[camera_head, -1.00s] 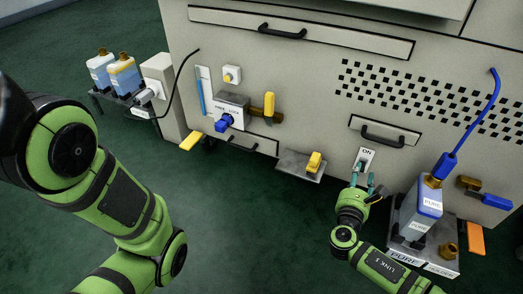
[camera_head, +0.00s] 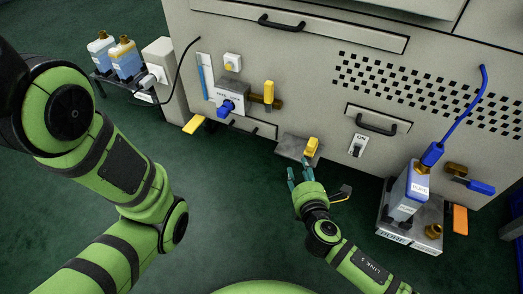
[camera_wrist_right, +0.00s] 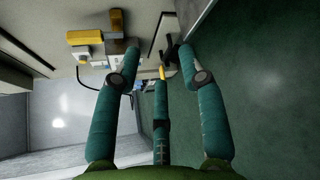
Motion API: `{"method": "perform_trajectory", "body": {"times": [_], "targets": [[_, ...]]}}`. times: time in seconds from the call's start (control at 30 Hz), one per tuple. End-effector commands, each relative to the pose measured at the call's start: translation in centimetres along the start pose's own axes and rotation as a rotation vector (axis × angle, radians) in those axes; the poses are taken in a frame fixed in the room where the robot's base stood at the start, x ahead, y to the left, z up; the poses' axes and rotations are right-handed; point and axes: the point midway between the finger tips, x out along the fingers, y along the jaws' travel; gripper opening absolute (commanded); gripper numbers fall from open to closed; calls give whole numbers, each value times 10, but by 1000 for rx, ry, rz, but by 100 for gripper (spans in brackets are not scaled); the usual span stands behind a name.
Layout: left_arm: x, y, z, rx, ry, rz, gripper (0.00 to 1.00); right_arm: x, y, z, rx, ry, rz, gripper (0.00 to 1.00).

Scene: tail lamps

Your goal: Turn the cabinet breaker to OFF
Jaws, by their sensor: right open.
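The cabinet breaker (camera_head: 357,148) is a small white plate with ON at its top and a dark toggle below, on the cabinet front under a black drawer handle. The toggle's exact position is too small to tell. My right gripper (camera_head: 299,172) is left of the breaker and apart from it, in front of a grey shelf with a yellow lever. In the right wrist view its teal fingers (camera_wrist_right: 155,75) are spread with nothing between them. My left arm shows at the left of the head view, but its gripper is out of frame.
The yellow lever (camera_head: 311,147) on its grey shelf stands close beyond my right fingertips. A blue PURE bottle (camera_head: 409,190) with a blue hose stands on a grey stand at right. A blue valve knob (camera_head: 226,108) is at left. Green floor in front is clear.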

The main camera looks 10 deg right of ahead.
Motion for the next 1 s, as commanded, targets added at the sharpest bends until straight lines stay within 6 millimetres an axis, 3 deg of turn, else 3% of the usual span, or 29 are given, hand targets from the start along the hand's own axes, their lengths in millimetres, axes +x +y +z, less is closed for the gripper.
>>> {"method": "perform_trajectory", "body": {"times": [0.33, 0.7, 1.0], "targets": [[15, -1, 9, 0, 0, 0, 40, -26, 66, -17, 316, 159, 136, 41], [27, -2, 17, 0, 0, 0, 40, -57, 131, -18, 615, 306, 272, 41], [32, -3, 20, 0, 0, 0, 40, -75, 163, -12, 768, 381, 343, 41]]}}
